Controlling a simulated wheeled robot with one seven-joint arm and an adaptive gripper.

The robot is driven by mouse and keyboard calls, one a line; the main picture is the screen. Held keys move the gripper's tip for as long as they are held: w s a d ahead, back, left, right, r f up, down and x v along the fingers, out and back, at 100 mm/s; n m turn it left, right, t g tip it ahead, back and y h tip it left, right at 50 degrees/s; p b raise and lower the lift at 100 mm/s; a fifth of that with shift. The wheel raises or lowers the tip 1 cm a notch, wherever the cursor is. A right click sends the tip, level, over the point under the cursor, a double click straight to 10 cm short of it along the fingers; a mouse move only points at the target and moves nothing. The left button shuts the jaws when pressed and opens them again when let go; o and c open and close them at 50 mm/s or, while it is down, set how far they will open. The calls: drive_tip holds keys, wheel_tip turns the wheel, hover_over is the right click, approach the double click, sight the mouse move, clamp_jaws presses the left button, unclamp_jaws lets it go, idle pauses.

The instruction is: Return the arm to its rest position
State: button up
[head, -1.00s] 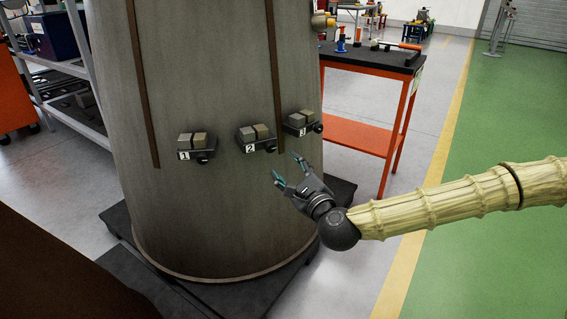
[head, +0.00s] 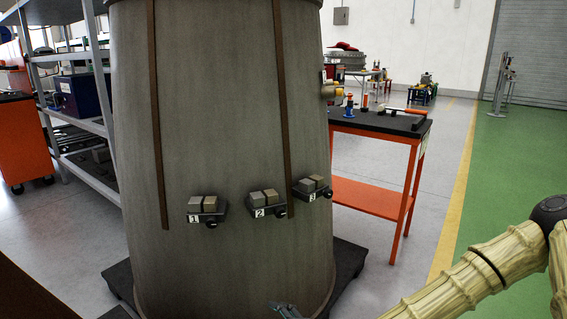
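My arm (head: 480,282), wrapped in a pale ribbed cover, enters from the right and runs down past the bottom edge of the head view. Only a small part of my gripper (head: 286,311) shows at the bottom edge, in front of the lower part of the grey engine cowl (head: 225,140). Most of the gripper is cut off, so its opening is hidden. Three latch blocks, numbered 1 (head: 203,206), 2 (head: 263,203) and 3 (head: 314,187), sit on the cowl well above the gripper and apart from it.
The cowl stands on a dark base (head: 348,262). An orange cart (head: 373,203) with tools on its black top stands behind to the right. A shelf rack (head: 92,130) and an orange cabinet (head: 22,142) stand at left.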

drive_tip(key=s+d+f+n+g+h, duration=0.25)
drive_tip(key=s+f+n+g, duration=0.2)
drive_tip(key=s+f, duration=0.6)
drive_tip(key=s+d+f+n+g+h, duration=0.1)
drive_tip(key=s+d+f+n+g, duration=0.3)
drive_tip(key=s+f, duration=0.6)
drive_tip(key=s+d+f+n+g+h, duration=0.1)
drive_tip(key=s+d+f+n+h, duration=0.25)
drive_tip(key=d, duration=0.55)
drive_tip(key=s+d+f+n+g+h, duration=0.1)
drive_tip(key=s+d+f+n+g, duration=0.15)
drive_tip(key=s+d+n, duration=0.4)
wheel_tip(320, 180, up, 23)
drive_tip(key=d+m+t+p, duration=0.1)
drive_tip(key=m+p, duration=0.1)
drive_tip(key=p, duration=2.2)
drive_tip(key=shift+s+d, duration=0.4)
drive_tip(key=shift+s, duration=0.05)
